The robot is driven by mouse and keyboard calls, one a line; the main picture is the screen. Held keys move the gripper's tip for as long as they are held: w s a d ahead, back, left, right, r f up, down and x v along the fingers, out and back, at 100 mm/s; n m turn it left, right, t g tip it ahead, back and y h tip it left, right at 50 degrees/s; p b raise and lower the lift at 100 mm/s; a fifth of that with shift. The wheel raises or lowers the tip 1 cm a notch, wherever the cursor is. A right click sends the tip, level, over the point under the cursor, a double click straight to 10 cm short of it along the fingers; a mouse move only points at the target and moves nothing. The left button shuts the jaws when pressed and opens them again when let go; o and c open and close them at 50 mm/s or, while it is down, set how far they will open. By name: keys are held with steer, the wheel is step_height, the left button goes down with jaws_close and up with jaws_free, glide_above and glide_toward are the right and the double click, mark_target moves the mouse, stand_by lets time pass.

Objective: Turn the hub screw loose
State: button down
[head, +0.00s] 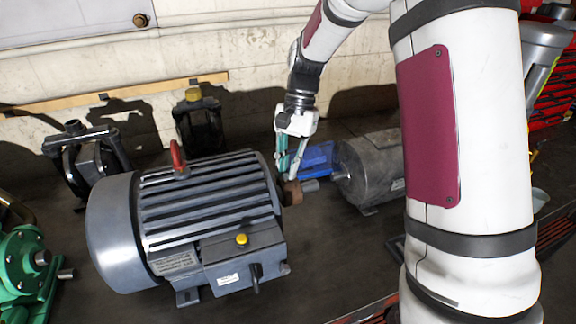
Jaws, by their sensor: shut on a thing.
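The large grey motor (210,205) with cooling fins lies on the dark bench, its shaft end pointing right. A brown, rusty-looking hub (293,194) sits on its shaft, with the grey shaft stub (311,185) showing past it. My gripper (289,176) reaches down from above with its teal fingers over the top of the hub. The fingers are shut on the hub screw at the hub's top. The screw is too small and too covered by the fingertips to make out.
A smaller grey motor (374,170) stands to the right. A black pump (88,158) and a black yellow-capped unit (199,125) stand behind left; a green pump (27,265) is far left. My arm hides part of the right side.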

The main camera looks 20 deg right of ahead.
steer(key=shift+f, duration=0.1)
steer(key=c, duration=1.8)
jaws_free()
steer(key=shift+c, duration=0.2)
